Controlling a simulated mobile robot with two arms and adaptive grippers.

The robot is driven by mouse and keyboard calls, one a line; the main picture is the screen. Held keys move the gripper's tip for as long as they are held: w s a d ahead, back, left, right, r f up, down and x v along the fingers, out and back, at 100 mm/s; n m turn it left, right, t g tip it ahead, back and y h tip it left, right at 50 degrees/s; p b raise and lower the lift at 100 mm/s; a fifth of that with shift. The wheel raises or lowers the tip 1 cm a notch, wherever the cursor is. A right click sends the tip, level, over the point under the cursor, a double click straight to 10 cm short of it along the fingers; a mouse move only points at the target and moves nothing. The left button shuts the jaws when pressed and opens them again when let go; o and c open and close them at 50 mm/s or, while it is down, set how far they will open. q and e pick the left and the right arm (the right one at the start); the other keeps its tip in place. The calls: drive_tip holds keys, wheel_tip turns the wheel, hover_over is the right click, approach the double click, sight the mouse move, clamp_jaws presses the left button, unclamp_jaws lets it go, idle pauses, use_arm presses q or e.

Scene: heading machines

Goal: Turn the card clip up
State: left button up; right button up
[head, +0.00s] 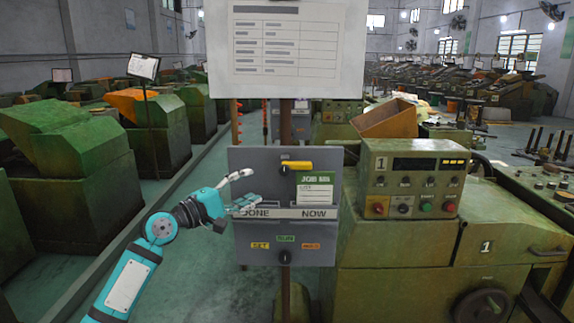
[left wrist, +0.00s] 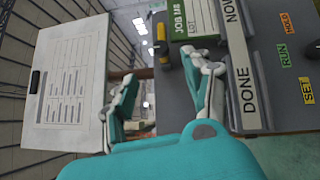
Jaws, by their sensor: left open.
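The card clip (head: 298,166) is a yellow bar beside a black pivot on a grey board (head: 262,160). It lies level across the top of a green and white job card (head: 316,191), which sits in the NOW side of the rail. In the left wrist view the yellow clip (left wrist: 161,31) shows near the top, beside the card (left wrist: 197,17). My left gripper (head: 253,189) is open and empty at the board's left half, left of the clip and apart from it. Its fingers (left wrist: 166,82) also show in the left wrist view. My right gripper is not in view.
A white rail (head: 285,213) reads DONE and NOW. SET, RUN (head: 286,238) and HOLD tags and a black knob (head: 285,257) are below. A printed sheet (head: 285,45) hangs above. A green machine with a control panel (head: 413,180) stands close at right.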

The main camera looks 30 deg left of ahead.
sight(281, 171)
use_arm(q)
drive_tip(key=p+x, duration=0.3)
drive_tip(key=x, duration=0.9)
drive_tip(key=shift+s, duration=0.1)
drive_tip(key=shift+w+d+f+p, duration=0.1)
drive_tip(key=shift+w+d+p, duration=0.2)
drive_tip(key=shift+w, duration=0.25)
drive_tip(key=shift+a, duration=0.1)
drive_tip(key=shift+c, duration=0.8)
clamp_jaws()
